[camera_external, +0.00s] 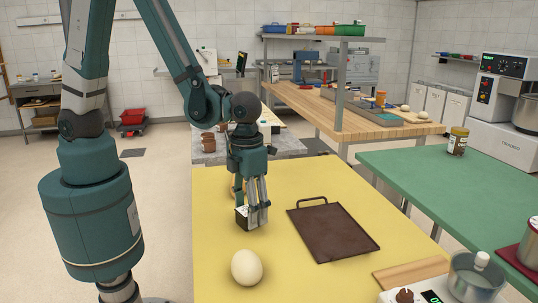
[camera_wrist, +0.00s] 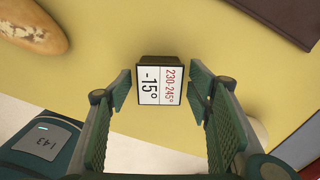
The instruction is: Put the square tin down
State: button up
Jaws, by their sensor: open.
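A small dark square-sided thing with a white top label reading "230-245°" and "-15°" lies between my fingers in the wrist view (camera_wrist: 161,84). It may be the square tin; I cannot be sure. In the external view it shows partly (camera_external: 242,217) behind my fingers, low at the yellow tabletop (camera_external: 215,245). My gripper (camera_external: 256,222) is open and points down around it. In the wrist view my fingers (camera_wrist: 161,92) stand at its left and right, with a gap on each side.
A brown flat tray with a handle (camera_external: 335,232) lies to the right of my gripper. A pale round dough ball (camera_external: 247,268) is in front. A brown loaf (camera_wrist: 32,24) is close by. A scale with a metal pot (camera_external: 474,276) stands at front right. The green table (camera_external: 470,185) is mostly clear.

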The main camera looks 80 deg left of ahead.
notch_tip(320, 180, up, 12)
jog(key=p, duration=0.1)
jog(key=shift+p, duration=0.35)
dwell(0.4)
jog(key=shift+f, duration=0.1)
dwell(0.5)
jog(key=s+a+r+n+t, duration=0.3)
jog(key=a+r+n, duration=0.6)
jog(key=a+n, duration=0.3)
jog(key=s+a+r+n+t, duration=0.4)
jog(key=a+r+n, duration=0.5)
jog(key=n, duration=1)
jog(key=a, duration=0.3)
jog(key=shift+s+r, duration=0.25)
jog(key=shift+s, duration=0.1)
